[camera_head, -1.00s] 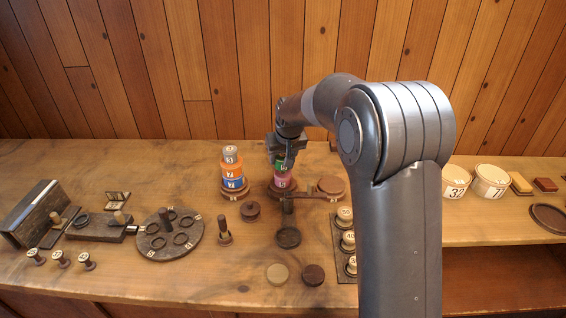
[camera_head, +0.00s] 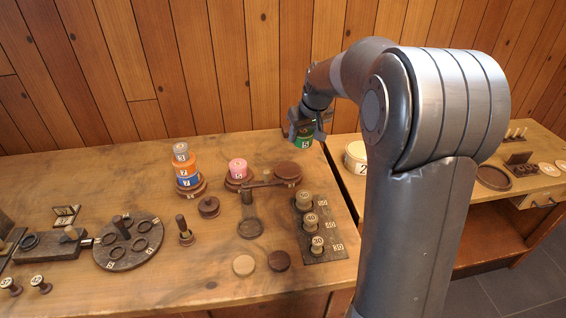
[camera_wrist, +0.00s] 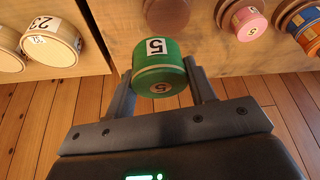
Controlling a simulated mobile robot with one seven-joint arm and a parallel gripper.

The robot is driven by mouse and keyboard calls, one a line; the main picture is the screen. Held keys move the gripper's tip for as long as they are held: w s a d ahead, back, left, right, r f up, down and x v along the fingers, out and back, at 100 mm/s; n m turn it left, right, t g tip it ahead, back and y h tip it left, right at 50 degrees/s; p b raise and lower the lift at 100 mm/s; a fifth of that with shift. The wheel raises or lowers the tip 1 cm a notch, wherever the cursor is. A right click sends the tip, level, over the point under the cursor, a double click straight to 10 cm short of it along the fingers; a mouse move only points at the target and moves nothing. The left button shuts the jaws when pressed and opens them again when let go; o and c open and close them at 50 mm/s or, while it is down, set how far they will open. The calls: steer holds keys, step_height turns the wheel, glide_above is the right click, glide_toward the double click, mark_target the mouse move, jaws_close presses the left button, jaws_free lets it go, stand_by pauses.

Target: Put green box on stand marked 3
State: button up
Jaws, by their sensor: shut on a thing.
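The green box (camera_head: 304,143) is a short round drum with white labels reading 5. My gripper (camera_head: 303,133) is shut on it and holds it up in the air, above the table's right part near the gap between the two tables. In the wrist view the green box (camera_wrist: 160,68) sits between both fingers of my gripper (camera_wrist: 160,78). I cannot make out a stand marked 3. A pink drum (camera_head: 238,169) sits on a round brown stand (camera_head: 232,185), and an orange and blue stack (camera_head: 187,174) sits on another, at its left.
A pale round box (camera_head: 355,157) stands on the right-hand table, partly hidden by my arm. A dark board with numbered knobs (camera_head: 332,247), a slotted disc (camera_head: 130,255) and loose discs (camera_head: 244,265) lie on the main table. A gap separates the tables.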

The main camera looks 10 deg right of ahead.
steer(key=s+d+f, duration=0.1)
steer(key=d+f, duration=0.1)
steer(key=d, duration=0.4)
glide_above(286, 166)
steer(key=s, duration=0.2)
steer(key=shift+m, duration=0.4)
steer(key=f, duration=0.7)
steer(key=shift+w+d, duration=0.15)
steer(key=shift+d, duration=0.05)
steer(key=shift+f, duration=1.95)
steer(key=shift+f, duration=0.1)
steer(key=o, duration=1)
steer(key=shift+c, duration=0.2)
